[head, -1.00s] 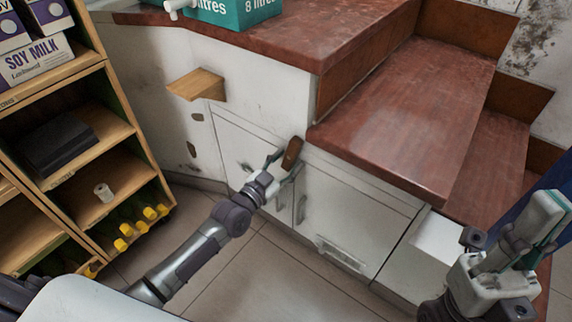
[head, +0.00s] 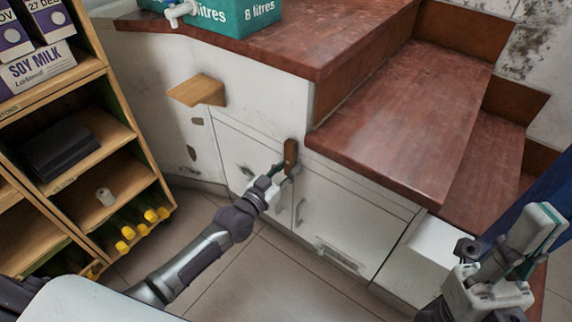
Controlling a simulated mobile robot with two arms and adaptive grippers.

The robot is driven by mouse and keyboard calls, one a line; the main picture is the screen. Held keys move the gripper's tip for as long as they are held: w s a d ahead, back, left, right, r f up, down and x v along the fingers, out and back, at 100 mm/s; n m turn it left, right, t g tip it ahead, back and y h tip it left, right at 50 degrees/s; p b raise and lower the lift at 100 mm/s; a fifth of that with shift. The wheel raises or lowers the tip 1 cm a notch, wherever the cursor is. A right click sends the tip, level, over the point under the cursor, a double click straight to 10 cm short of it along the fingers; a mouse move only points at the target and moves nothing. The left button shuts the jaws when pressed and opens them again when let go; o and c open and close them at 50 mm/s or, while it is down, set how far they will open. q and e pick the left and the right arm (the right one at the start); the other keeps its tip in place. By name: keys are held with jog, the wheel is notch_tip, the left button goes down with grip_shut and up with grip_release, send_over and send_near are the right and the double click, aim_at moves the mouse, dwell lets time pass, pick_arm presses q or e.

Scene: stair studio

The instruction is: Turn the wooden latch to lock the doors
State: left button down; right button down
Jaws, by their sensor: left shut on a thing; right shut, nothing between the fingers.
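The wooden latch (head: 290,154) is a small brown block on the white cabinet front, at the top of the seam between two doors. It stands close to upright. My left gripper (head: 279,171) is shut on the latch, at its lower part; the fingertips are partly hidden. The left door (head: 236,153) and the right door (head: 345,215) are white and appear closed, each with a handle near the seam. My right gripper (head: 541,226) is shut and empty at the lower right, away from the doors.
Red-brown steps (head: 410,130) rise above and right of the doors. A wooden shelf unit (head: 125,187) with cartons and bottles stands at the left. A wooden wedge (head: 197,91) sticks out from the white wall. The tiled floor (head: 265,275) before the doors is clear.

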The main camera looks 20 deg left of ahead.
pick_arm(q)
jog(key=c, duration=0.9)
grip_release()
jog(key=v, duration=1.2)
